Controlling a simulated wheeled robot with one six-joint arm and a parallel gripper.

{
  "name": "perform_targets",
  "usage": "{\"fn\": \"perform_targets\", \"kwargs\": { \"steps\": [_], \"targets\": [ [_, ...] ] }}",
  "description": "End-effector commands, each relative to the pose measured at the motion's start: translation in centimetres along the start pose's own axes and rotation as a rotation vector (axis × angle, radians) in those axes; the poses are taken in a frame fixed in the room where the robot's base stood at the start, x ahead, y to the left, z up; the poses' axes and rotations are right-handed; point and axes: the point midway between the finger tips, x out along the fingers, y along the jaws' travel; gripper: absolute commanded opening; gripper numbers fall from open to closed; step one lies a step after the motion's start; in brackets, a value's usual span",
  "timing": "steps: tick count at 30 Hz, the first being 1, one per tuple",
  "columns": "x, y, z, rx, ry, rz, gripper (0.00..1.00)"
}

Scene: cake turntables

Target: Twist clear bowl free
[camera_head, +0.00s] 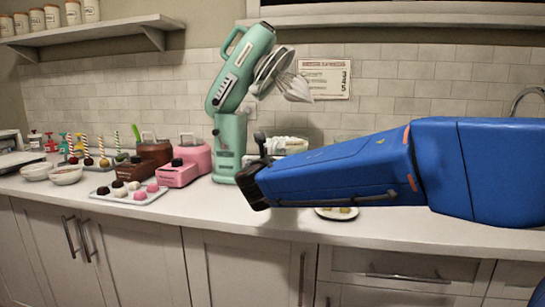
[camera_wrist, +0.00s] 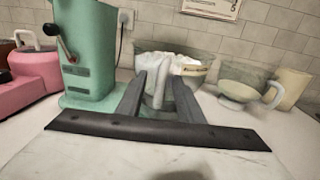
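The teal stand mixer (camera_head: 231,145) stands on the counter with its head tilted up and a whisk (camera_head: 296,86) hanging from it. Its stand shows at the left of the wrist view (camera_wrist: 86,50). A clear bowl (camera_wrist: 158,98) with whitish contents is beside the stand, partly hidden behind my fingers; in the head view its upper part shows (camera_head: 285,143) above my wrist. My gripper (camera_wrist: 163,80) points at the bowl with its two fingers apart, glass visible between them. I cannot tell whether the fingers touch it.
Pink (camera_head: 178,173) and brown boxes and a tray of sweets (camera_head: 130,192) are left of the mixer. A small plate (camera_head: 337,213) lies below my arm.

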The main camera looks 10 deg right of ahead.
Motion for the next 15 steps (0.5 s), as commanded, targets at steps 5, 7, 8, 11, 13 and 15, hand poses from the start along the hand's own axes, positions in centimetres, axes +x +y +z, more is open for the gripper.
{"fn": "perform_targets", "kwargs": {
  "steps": [5, 7, 8, 11, 13, 15],
  "targets": [
    [0.07, 0.01, 0.00, 0.000, 0.000, 0.000, 0.33],
    [0.06, 0.01, 0.00, 0.000, 0.000, 0.000, 0.33],
    [0.06, 0.00, 0.00, 0.000, 0.000, 0.000, 0.29],
    [0.06, 0.00, 0.00, 0.000, 0.000, 0.000, 0.05],
    [0.05, 0.01, 0.00, 0.000, 0.000, 0.000, 0.00],
    [0.05, 0.00, 0.00, 0.000, 0.000, 0.000, 0.00]
  ]
}}
